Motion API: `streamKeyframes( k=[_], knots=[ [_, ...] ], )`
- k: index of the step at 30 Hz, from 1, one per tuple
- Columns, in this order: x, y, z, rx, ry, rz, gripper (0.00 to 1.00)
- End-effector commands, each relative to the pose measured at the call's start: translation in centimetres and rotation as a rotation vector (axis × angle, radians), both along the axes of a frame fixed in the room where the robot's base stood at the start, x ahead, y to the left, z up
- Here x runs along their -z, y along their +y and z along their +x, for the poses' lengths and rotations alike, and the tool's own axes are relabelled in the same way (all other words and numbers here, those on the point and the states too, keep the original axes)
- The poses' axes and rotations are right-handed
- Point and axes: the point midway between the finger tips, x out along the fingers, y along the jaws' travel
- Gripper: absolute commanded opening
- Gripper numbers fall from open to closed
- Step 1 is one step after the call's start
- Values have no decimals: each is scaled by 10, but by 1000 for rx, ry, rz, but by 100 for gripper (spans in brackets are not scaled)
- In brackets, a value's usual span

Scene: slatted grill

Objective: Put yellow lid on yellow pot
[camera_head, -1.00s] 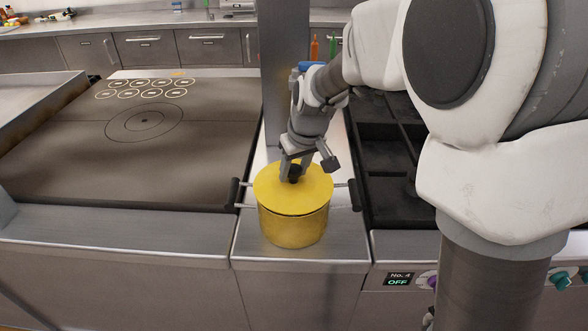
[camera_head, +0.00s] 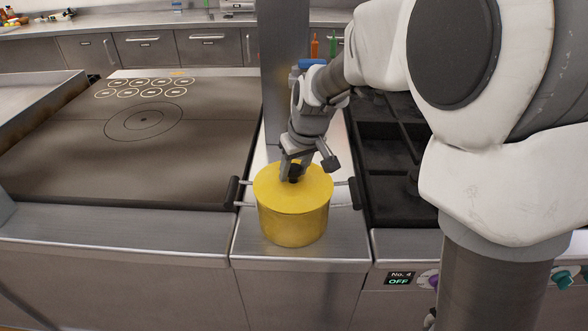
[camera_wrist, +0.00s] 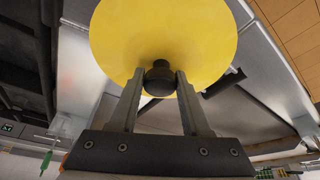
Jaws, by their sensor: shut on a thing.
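The yellow lid (camera_head: 312,184) lies over the top of the yellow pot (camera_head: 293,226) and looks level, with its rim lined up with the pot's wall. The pot stands upright on the steel strip between the two cooking surfaces, with black handles at its left and right. My gripper (camera_head: 293,175) is above the lid and shut on its black knob. In the wrist view the two fingers of my gripper (camera_wrist: 160,82) hold the knob (camera_wrist: 158,70) of the lid (camera_wrist: 165,30) from both sides. The pot's inside is hidden by the lid.
A flat griddle plate (camera_head: 135,150) with ring markings lies to the left. A dark slatted grill (camera_head: 390,160) is on the right, partly behind my arm. A steel post (camera_head: 284,70) rises behind the pot. A control panel marked OFF (camera_head: 400,279) is at front right.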

Motion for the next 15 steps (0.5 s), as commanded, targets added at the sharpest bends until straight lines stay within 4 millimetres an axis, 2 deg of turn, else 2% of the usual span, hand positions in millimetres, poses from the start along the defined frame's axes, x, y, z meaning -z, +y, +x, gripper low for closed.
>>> streamKeyframes(
  k=[3, 4, 9, 15],
  knots=[
    [4, 0, -2, -1, 9, -2, 0],
    [4, 0, -2, -1, 10, -2, 52],
    [3, 0, -2, -1, 8, -1, 82],
    [2, 0, -2, -1, 6, -1, 82]
  ],
)
